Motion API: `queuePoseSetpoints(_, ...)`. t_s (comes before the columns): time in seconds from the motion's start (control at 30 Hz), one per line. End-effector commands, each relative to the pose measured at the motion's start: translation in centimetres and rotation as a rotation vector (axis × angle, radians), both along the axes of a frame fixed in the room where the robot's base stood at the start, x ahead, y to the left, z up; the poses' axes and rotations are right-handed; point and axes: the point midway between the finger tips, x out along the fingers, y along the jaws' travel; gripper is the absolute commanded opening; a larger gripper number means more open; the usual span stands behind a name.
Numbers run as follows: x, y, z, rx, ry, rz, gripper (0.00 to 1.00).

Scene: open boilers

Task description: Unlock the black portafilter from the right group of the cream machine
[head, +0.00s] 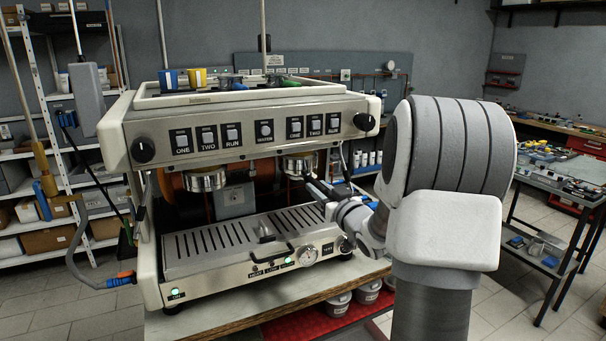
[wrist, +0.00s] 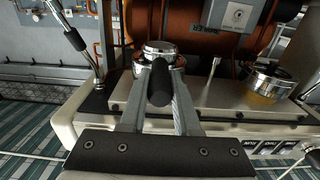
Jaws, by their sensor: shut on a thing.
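The cream machine (head: 240,130) stands on a bench in the head view, with a left group (head: 205,180) and a right group (head: 299,165) under its front panel. My gripper (head: 315,187) reaches in from the right, just below the right group. In the wrist view my gripper (wrist: 160,75) has its two grey fingers on either side of a black portafilter handle (wrist: 158,85) and is shut on it. The handle points towards the wrist camera, and its far end meets the metal right group (wrist: 160,50). The portafilter's basket and lugs cannot be made out.
The slotted drip tray (head: 190,245) lies below the groups. A black curved handle (head: 272,256) sits at the tray's front. The wrist view shows the other group (wrist: 270,85) at right and a black-handled lever (wrist: 68,28) at left.

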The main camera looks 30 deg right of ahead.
Motion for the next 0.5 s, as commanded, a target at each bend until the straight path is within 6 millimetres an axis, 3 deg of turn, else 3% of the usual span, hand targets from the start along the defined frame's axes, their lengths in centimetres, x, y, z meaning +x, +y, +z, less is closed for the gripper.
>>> queuePoseSetpoints(0.5, 0.10, 0.87, -0.47, 0.002, 0.017, -0.059, 0.00)
